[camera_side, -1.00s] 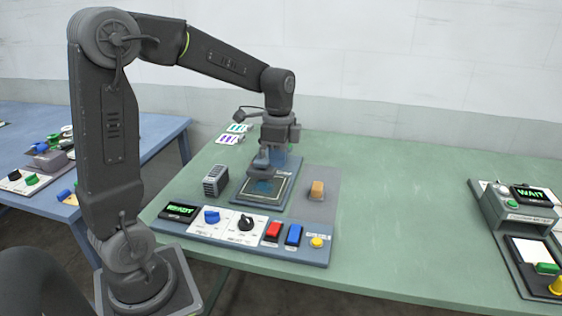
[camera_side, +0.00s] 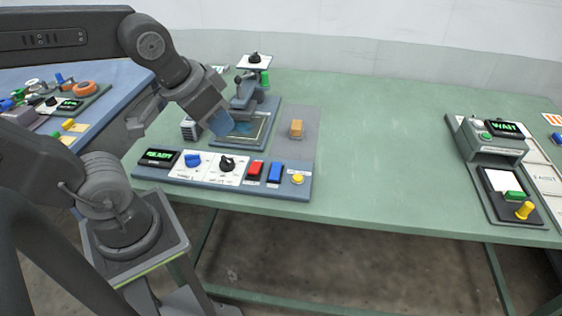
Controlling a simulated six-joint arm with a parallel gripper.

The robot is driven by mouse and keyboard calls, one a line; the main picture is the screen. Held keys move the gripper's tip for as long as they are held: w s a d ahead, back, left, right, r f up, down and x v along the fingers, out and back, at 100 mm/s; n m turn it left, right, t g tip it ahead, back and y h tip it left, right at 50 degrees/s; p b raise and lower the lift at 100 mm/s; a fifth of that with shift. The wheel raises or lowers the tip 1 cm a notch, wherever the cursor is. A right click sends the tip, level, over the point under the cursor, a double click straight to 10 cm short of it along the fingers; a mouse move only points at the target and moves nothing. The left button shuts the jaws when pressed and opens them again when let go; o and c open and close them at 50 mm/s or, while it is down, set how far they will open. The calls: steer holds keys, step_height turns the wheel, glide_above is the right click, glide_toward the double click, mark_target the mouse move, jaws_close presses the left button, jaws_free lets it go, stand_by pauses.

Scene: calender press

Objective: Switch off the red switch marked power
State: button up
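The red switch (camera_side: 256,170) sits on the front control panel (camera_side: 190,183), between the black knob and a blue switch (camera_side: 275,173). Its marking is too small to read, and I cannot tell its on or off position. My gripper (camera_side: 210,108) is above and behind the panel's left part, left of the red switch and apart from it. It hangs tilted near the press. Its fingers are not clear enough to tell whether they are open or shut.
The panel also has a lit green display (camera_side: 160,158), a blue knob (camera_side: 193,160), a black knob (camera_side: 227,163) and a yellow button (camera_side: 298,179). The press (camera_side: 247,96) stands behind, with a tan block (camera_side: 296,129) beside it. The table's middle is clear.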

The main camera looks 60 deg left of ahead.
mark_target(256, 165)
steer(key=o, duration=0.4)
steer(key=w+a+n+g, duration=0.1)
steer(key=w, duration=0.1)
steer(key=w+a+f+n, duration=0.1)
steer(key=w+a+f+n+g, duration=0.1)
steer(key=w, duration=0.1)
steer(key=shift+w+a+f+n+g, duration=0.15)
steer(key=shift+w+n+g, duration=0.15)
steer(key=shift+n, duration=0.1)
steer(key=shift+o, duration=1.2)
steer(key=w+a+f+n+g, duration=0.2)
steer(key=w+a+f+n, duration=0.2)
steer(key=w+a+f, duration=0.1)
steer(key=shift+w+g, duration=0.15)
steer(key=shift+g, duration=0.25)
steer(key=shift+n, duration=0.3)
step_height(256, 165, down, 14)
steer(key=shift+w+f, duration=0.1)
steer(key=shift+c, duration=0.4)
